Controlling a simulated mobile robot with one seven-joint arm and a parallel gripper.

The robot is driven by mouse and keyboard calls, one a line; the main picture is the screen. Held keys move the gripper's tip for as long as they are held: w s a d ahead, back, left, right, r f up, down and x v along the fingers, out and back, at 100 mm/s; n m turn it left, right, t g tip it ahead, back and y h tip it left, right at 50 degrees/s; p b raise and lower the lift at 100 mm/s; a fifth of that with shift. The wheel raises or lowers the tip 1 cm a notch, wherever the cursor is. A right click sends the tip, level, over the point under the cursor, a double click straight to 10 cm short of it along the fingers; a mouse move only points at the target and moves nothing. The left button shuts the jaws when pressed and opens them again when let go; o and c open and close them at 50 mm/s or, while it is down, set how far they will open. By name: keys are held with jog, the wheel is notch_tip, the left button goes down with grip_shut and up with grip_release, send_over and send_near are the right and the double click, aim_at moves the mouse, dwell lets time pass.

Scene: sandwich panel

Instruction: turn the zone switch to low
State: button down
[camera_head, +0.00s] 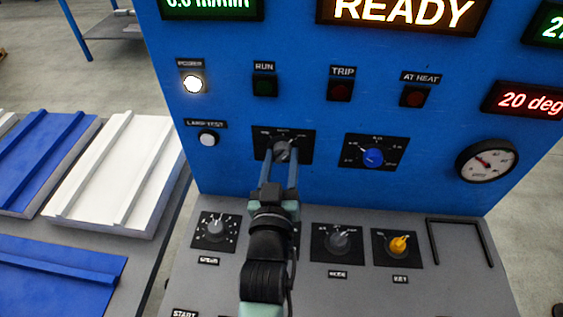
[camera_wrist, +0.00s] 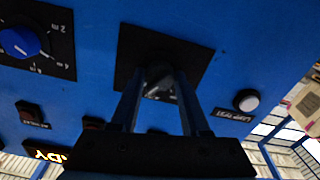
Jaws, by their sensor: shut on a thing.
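The blue upright panel holds a grey rotary knob (camera_head: 281,150) on a black plate with small markings around it. The plate's label is hidden behind my gripper. My gripper (camera_head: 281,158) reaches up to this knob, with a finger on each side, and is shut on it. In the wrist view the knob (camera_wrist: 159,83) sits between the two fingertips (camera_wrist: 157,84), on its black plate (camera_wrist: 190,58). The knob carries a light pointer line; which marking it points to I cannot tell.
Right of it is a blue knob (camera_head: 373,157) on a scaled plate, then a round gauge (camera_head: 487,160). A white lamp-test button (camera_head: 207,138) is to the left. The desk below carries grey knobs (camera_head: 215,228) (camera_head: 338,241) and a yellow key switch (camera_head: 399,245).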

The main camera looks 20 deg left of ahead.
jog(key=shift+m, duration=1)
jog(key=shift+c, duration=2)
grip_release()
jog(key=shift+s, duration=0.1)
jog(key=b+v, duration=0.1)
jog(key=v, duration=1.1)
jog(key=shift+s, duration=0.4)
jog(key=shift+d, duration=0.1)
